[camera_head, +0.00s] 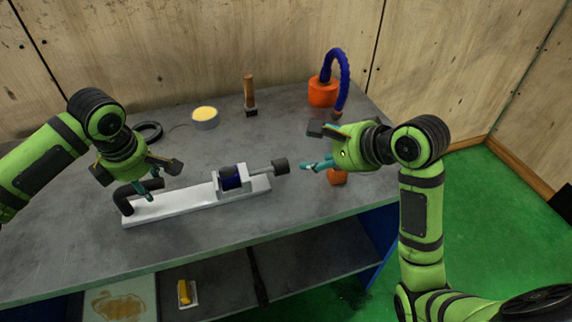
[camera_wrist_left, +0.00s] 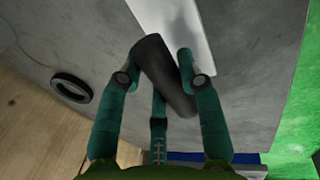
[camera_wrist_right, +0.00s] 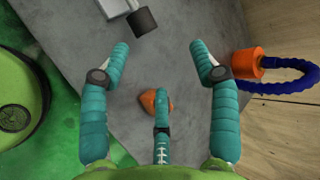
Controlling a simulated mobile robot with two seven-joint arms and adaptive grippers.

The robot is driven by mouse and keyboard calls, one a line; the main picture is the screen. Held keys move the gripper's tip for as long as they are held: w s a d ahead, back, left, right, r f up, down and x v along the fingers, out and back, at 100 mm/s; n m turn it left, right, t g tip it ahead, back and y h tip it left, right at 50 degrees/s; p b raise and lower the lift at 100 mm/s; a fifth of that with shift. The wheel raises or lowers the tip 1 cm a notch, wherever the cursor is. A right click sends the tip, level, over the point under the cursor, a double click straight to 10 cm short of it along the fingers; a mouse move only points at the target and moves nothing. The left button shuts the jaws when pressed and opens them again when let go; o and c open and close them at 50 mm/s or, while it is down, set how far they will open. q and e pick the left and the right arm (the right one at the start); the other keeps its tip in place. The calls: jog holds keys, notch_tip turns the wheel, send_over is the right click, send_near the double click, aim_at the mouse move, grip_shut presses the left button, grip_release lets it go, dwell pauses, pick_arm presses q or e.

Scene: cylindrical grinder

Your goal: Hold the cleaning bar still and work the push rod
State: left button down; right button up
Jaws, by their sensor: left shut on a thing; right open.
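The push rod (camera_head: 262,172) sticks out to the right and ends in a black knob (camera_head: 280,166), which also shows in the right wrist view (camera_wrist_right: 142,21). My left gripper (camera_head: 152,183) is shut on the black handle (camera_wrist_left: 163,75). My right gripper (camera_head: 312,150) is open and empty, to the right of the knob and apart from it.
An orange piece (camera_head: 337,177) lies below my right gripper. An orange base with a blue hose (camera_head: 322,92), a wooden-handled brush (camera_head: 249,92), a yellow-filled tin (camera_head: 205,117) and a black ring (camera_head: 148,131) stand behind. Bare bench (camera_head: 200,250) lies in front of the bar.

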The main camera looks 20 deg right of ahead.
aim_at(288, 165)
jog(key=shift+g, duration=0.3)
jog(key=x, duration=0.4)
jog(key=s+x, duration=0.1)
jog(key=x, duration=0.3)
jog(key=f+x, duration=0.1)
jog(key=x, duration=0.2)
jog(key=shift+a+f, duration=0.25)
jog(key=shift+a, duration=0.3)
jog(key=shift+w, duration=0.1)
grip_shut()
